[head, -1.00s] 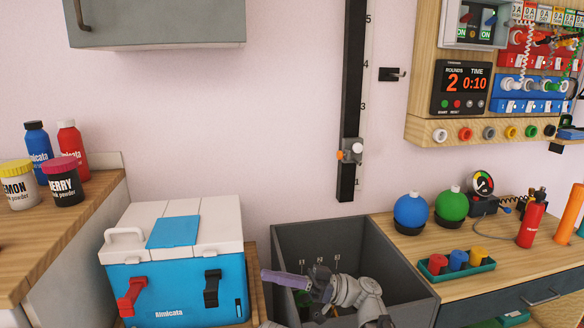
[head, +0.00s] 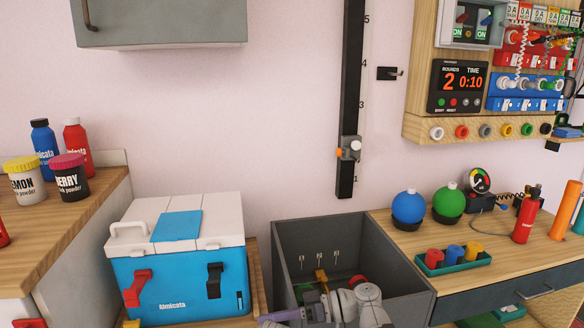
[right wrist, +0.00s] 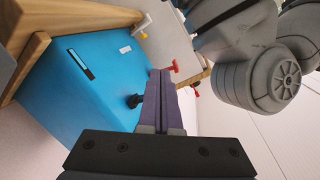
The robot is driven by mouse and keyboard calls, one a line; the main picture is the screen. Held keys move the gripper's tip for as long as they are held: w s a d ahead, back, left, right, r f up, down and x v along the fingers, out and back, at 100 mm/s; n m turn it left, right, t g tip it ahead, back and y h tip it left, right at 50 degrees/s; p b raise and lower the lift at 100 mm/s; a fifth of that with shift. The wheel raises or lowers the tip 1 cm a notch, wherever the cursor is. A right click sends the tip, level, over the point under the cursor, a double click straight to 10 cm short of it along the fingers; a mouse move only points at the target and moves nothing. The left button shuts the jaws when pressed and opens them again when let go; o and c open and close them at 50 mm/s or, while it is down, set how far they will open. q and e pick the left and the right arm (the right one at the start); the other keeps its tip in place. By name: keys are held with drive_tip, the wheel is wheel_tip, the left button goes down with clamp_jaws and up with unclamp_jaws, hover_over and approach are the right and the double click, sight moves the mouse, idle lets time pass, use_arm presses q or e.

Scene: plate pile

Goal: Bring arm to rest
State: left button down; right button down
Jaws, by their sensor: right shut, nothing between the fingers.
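My right arm (head: 350,305) shows low in the head view, in front of or over the grey open bin; I cannot tell which. My right gripper (head: 268,317), with purple fingers, points left near the bottom edge, close to the cooler's right side. In the right wrist view the purple fingers (right wrist: 160,75) are shut together with nothing between them. Beyond them is the blue side of the cooler, and I cannot tell the gap. My left gripper is not in view.
The blue and white cooler (head: 195,275) stands left of the grey bin (head: 395,275), which has several hooks inside. A wooden workbench (head: 400,232) is at the right, with blue and green balls and a tray of cups. A grey cabinet (head: 160,22) hangs at top left.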

drive_tip(key=s+d+f+m+t+h, duration=0.1)
drive_tip(key=d+f+m+h, duration=0.25)
drive_tip(key=f, duration=0.35)
drive_tip(key=s+d+f+m+h, duration=0.1)
drive_tip(key=d+f+m+h, duration=0.25)
drive_tip(key=f+h, duration=0.2)
drive_tip(key=s+d+f+m+h, duration=0.1)
drive_tip(key=d+f+m+h, duration=0.2)
drive_tip(key=d, duration=0.4)
drive_tip(key=d+f+m+h, duration=0.1)
drive_tip(key=d+f+h, duration=0.25)
drive_tip(key=d, duration=0.35)
drive_tip(key=s+a+r+n+h+p, duration=0.1)
drive_tip(key=s+a+n, duration=0.15)
drive_tip(key=a, duration=0.25)
drive_tip(key=s+a+r+n+h+p, duration=0.1)
drive_tip(key=s+a+r, duration=0.1)
drive_tip(key=s+a, duration=0.25)
wheel_tip(320, 180, up, 34)
drive_tip(key=w+p, duration=0.1)
drive_tip(key=p, duration=3.3)
drive_tip(key=shift+a+r, duration=0.15)
drive_tip(key=shift+a, duration=0.25)
